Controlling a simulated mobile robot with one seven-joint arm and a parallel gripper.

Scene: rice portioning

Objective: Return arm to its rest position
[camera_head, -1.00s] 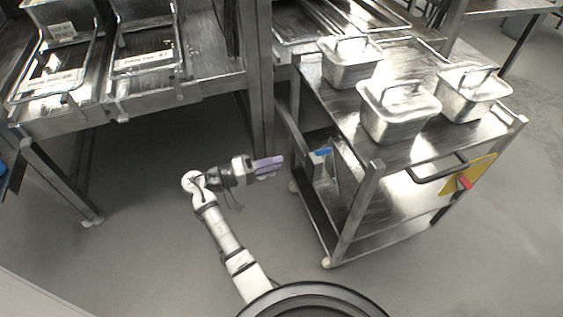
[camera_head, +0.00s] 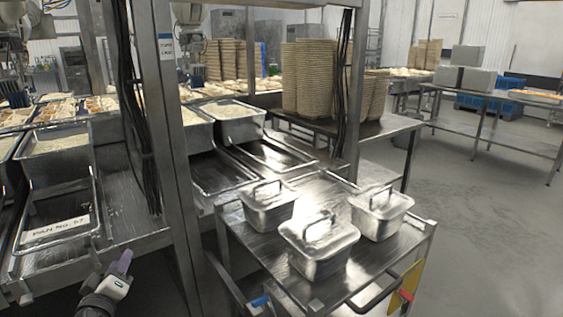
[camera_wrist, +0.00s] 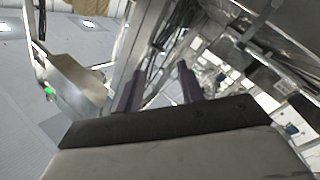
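My gripper (camera_head: 122,264) shows at the lower left of the head view, its purple fingers pointing up beside the steel rack's front edge. Most of my arm is out of that view. In the wrist view, my gripper (camera_wrist: 157,84) has its two dark purple fingers apart, with a gap between them and nothing held. Steel posts and surfaces show blurred and tilted beyond the fingers.
A steel cart (camera_head: 250,245) holds three lidded metal pans, one a front pan (camera_head: 318,248). The steel rack (camera_head: 150,238) with rice pans stands at left, with an upright post (camera_head: 172,150). Stacked trays (camera_head: 310,80) stand behind. Open floor (camera_head: 480,220) lies right.

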